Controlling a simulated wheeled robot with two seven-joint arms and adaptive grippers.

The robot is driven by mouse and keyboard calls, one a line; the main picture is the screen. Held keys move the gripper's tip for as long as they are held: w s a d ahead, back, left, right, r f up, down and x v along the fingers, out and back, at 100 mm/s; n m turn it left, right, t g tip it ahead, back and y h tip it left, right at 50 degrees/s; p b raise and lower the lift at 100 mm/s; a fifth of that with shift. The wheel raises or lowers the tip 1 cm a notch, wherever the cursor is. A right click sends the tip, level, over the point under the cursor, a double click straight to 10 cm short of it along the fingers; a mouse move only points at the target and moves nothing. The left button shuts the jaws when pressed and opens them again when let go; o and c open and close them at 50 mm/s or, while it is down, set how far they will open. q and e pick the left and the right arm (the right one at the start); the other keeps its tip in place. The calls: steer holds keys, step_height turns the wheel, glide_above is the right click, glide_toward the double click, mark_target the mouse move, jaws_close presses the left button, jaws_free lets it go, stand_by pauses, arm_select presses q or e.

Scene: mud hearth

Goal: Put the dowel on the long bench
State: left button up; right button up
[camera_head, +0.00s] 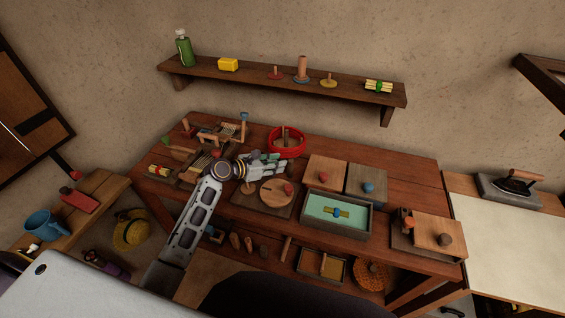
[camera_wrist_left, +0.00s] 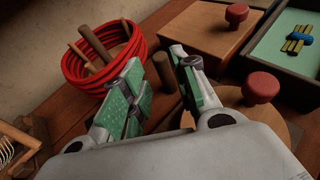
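My left gripper (camera_head: 272,163) reaches over the middle of the long wooden bench (camera_head: 410,180). It also shows in the left wrist view (camera_wrist_left: 158,62), its green-padded fingers apart. A brown upright dowel (camera_wrist_left: 165,72) stands in the gap between the fingertips as seen there; I see no contact. In the head view the gripper hides this dowel. Other brown rods stand in or lean on a red coil (camera_wrist_left: 118,55), which also shows in the head view (camera_head: 287,152), just behind the gripper. My right gripper is not in view.
Right of the gripper stand a round wooden lid with a red knob (camera_wrist_left: 262,88), a wooden box lid (camera_head: 325,170) and a green-lined tray (camera_head: 335,225). Wooden racks (camera_head: 228,130) crowd the left. A wall shelf (camera_head: 350,86) hangs behind. Bare wood shows towards the back right.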

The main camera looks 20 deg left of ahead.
arm_select(q)
steer(key=shift+v, duration=2.3)
